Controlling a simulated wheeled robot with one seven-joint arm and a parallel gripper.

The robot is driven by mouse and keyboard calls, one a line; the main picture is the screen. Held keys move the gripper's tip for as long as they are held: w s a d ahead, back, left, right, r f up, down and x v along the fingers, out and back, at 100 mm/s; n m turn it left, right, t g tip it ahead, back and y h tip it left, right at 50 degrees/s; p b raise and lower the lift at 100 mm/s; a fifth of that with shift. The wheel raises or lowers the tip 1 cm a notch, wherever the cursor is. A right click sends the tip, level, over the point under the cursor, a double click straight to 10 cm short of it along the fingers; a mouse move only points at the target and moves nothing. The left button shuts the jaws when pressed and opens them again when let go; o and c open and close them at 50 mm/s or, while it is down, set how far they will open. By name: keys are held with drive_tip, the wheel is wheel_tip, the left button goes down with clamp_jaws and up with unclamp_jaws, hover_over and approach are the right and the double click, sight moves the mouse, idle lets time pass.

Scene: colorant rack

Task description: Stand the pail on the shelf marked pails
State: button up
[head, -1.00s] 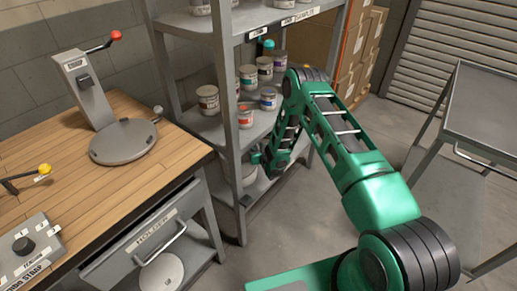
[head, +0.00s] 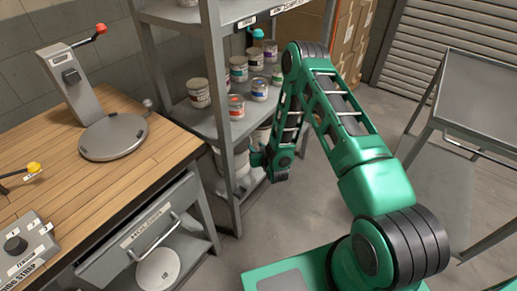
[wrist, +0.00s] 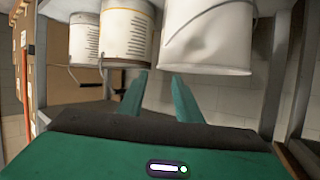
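A plain pale pail (wrist: 207,38) with a wire bail hangs large at the top right of the wrist view, close to my fingertips. Two printed pails stand left of it, a middle one (wrist: 126,35) and a left one (wrist: 84,42). In the head view, pale pails (head: 243,163) show low in the rack, partly hidden by a post and my arm. My gripper (wrist: 157,85) has its two green fingers apart with nothing visible between them. In the head view my wrist (head: 275,165) is in front of the rack's lower part. The word pails is not readable on any shelf label.
The grey rack (head: 218,70) holds several small cans (head: 236,107) on its middle shelf. A wooden bench (head: 60,165) with a drawer (head: 150,225) stands left. A grey cart (head: 485,95) is at right. Bare floor (head: 300,225) lies between.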

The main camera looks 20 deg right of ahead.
drive_tip(key=s+d+r+g+h, duration=0.1)
drive_tip(key=d+r+g+h, duration=0.15)
drive_tip(key=d+r, duration=0.85)
drive_tip(key=s+d+r+m+g, duration=0.1)
drive_tip(key=s+d+r+g, duration=0.15)
drive_tip(key=s+r, duration=0.35)
drive_tip(key=s+d+r+m+g, duration=0.1)
drive_tip(key=s+d+r+g, duration=0.2)
drive_tip(key=r, duration=0.5)
drive_tip(key=s+d+r+m+g, duration=0.15)
drive_tip(key=s+r, duration=0.25)
drive_tip(key=s, duration=0.5)
drive_tip(key=s+d+r+g, duration=0.1)
drive_tip(key=s+d+r, duration=0.1)
drive_tip(key=s+r, duration=0.5)
drive_tip(key=s+a+r+m+g+y, duration=0.1)
drive_tip(key=s+a, duration=0.1)
drive_tip(key=s, duration=0.9)
drive_tip(key=s+a+r+m+g+y, duration=0.1)
drive_tip(key=s+a+r+g, duration=0.1)
drive_tip(key=s, duration=1)
drive_tip(key=shift+s, duration=0.15)
drive_tip(key=shift+a+m, duration=0.1)
drive_tip(key=shift+m, duration=0.15)
